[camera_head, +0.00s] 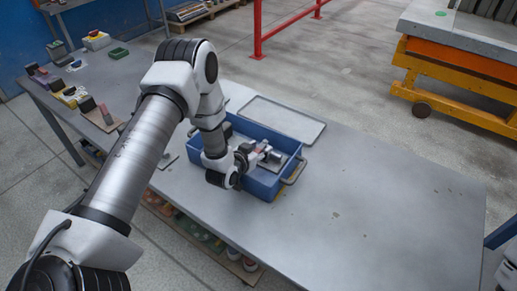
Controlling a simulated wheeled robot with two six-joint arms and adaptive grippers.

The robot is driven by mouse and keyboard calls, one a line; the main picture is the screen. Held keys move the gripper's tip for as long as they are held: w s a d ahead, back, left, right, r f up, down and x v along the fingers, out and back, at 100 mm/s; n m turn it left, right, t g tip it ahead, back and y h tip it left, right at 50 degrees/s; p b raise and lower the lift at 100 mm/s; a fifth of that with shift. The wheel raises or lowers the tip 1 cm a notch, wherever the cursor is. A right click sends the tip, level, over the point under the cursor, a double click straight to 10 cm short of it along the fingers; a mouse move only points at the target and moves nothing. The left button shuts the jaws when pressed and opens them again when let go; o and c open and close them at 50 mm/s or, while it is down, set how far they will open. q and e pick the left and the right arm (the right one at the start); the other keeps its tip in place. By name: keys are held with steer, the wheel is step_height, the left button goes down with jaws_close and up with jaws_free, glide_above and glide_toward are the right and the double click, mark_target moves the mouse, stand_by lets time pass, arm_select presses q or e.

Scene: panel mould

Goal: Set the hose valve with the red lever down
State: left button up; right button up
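A blue crate (263,187) stands on the grey table, with grey handles at its ends. My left arm reaches in from the left, and my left gripper (247,158) is over the crate, low at its opening. A small metallic piece (271,156) with a bit of red beside it shows right at the gripper's tip; it may be the hose valve, but it is too small to be sure. Whether the fingers are closed on it cannot be told. The arm hides the crate's left part. My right gripper is not in view.
A flat grey tray (282,118) lies behind the crate. The grey table (390,215) is clear to the right. A red rail (257,30) and an orange trolley (455,62) stand beyond the table.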

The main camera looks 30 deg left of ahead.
arm_select(q)
steer(key=shift+r, duration=0.25)
steer(key=b+v, duration=0.2)
steer(key=v, duration=1)
